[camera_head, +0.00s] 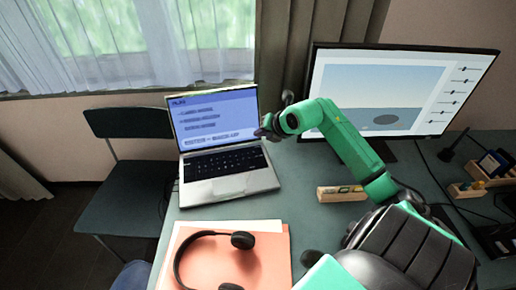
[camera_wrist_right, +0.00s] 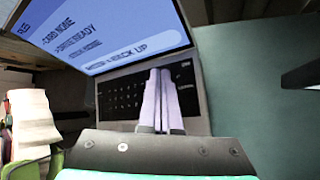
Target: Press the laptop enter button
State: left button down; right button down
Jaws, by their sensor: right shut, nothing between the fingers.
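The open laptop (camera_head: 228,188) stands on the table, its lit screen (camera_head: 214,117) showing lines of text and its dark keyboard (camera_head: 222,163) facing up. In the right wrist view the laptop screen (camera_wrist_right: 125,30) and keyboard (camera_wrist_right: 120,97) also show. My right gripper (camera_head: 262,132) is at the right side of the laptop, by the screen's lower right edge. In the right wrist view its two pale fingers (camera_wrist_right: 160,72) are together and empty, over the right part of the keyboard. They cover some keys; I cannot make out the enter key or tell whether the fingertips touch. My left gripper is not in view.
A monitor (camera_head: 395,90) stands at the back right. A small wooden holder (camera_head: 341,193) is on the table under my right arm. Black headphones (camera_head: 243,240) lie on orange folders (camera_head: 270,262) in front of the laptop. A chair (camera_head: 125,195) is at the left.

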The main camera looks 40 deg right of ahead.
aim_at(259, 156)
notch_tip(259, 156, down, 7)
jog(key=b, duration=0.4)
jog(key=shift+r+b, duration=0.15)
jog(key=shift+b, duration=0.15)
jog(key=shift+f, duration=0.35)
jog(key=shift+s, duration=0.1)
dwell(1.0)
jog(key=shift+f+b, duration=0.35)
jog(key=shift+b, duration=0.1)
jog(key=shift+f, duration=0.35)
dwell(0.3)
jog(key=shift+r+p, duration=0.4)
jog(key=shift+r, duration=0.4)
